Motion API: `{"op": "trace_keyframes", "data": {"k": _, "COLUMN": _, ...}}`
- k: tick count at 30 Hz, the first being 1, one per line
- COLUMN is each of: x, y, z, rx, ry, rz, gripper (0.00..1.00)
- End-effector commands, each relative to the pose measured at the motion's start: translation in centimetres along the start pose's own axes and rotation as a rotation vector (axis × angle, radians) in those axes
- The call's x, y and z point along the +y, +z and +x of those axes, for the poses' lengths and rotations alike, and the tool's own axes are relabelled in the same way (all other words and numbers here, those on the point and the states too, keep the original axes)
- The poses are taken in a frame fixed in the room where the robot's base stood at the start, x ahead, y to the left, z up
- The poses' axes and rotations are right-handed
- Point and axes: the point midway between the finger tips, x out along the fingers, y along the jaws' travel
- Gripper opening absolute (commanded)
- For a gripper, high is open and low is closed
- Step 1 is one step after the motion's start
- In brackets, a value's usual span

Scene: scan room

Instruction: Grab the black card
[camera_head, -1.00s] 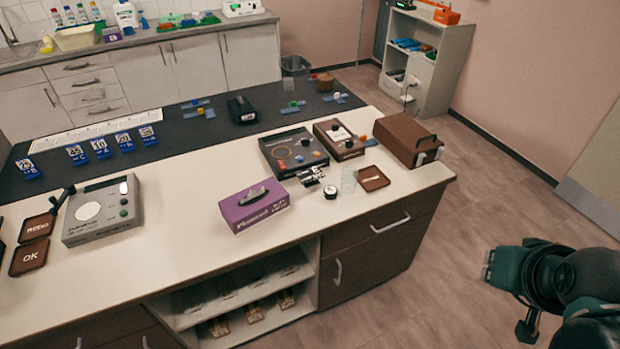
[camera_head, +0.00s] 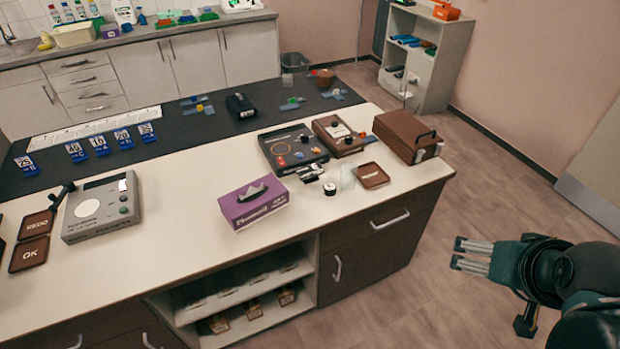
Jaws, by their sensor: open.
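I cannot make out a black card for certain in this view. A black box-like device (camera_head: 240,106) sits on the dark mat at the back of the counter. A flat dark tray-like board (camera_head: 293,148) with small coloured items lies near the counter's right part. My gripper (camera_head: 458,253) is at the right, off the counter's right end with floor behind it. Its two fingers are apart, point left, and hold nothing.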

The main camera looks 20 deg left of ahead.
Motion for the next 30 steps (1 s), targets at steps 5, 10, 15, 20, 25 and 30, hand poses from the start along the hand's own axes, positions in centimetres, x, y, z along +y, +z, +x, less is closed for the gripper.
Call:
{"op": "trace_keyframes", "data": {"k": 5, "x": -0.5, "y": -1.0, "z": 0.1, "rx": -0.004, "ry": -0.008, "rz": -0.013, "gripper": 0.78}}
{"op": "trace_keyframes", "data": {"k": 10, "x": -1.5, "y": -2.9, "z": 0.4, "rx": -0.013, "ry": -0.023, "rz": -0.037, "gripper": 0.78}}
{"op": "trace_keyframes", "data": {"k": 15, "x": -3.0, "y": -5.3, "z": 0.9, "rx": -0.025, "ry": -0.044, "rz": -0.07, "gripper": 0.78}}
{"op": "trace_keyframes", "data": {"k": 20, "x": -4.7, "y": -7.6, "z": 1.7, "rx": -0.037, "ry": -0.064, "rz": -0.104, "gripper": 0.78}}
{"op": "trace_keyframes", "data": {"k": 25, "x": -6.5, "y": -10.0, "z": 2.7, "rx": -0.049, "ry": -0.084, "rz": -0.139, "gripper": 0.78}}
{"op": "trace_keyframes", "data": {"k": 30, "x": -8.5, "y": -12.2, "z": 3.8, "rx": -0.062, "ry": -0.105, "rz": -0.175, "gripper": 0.78}}
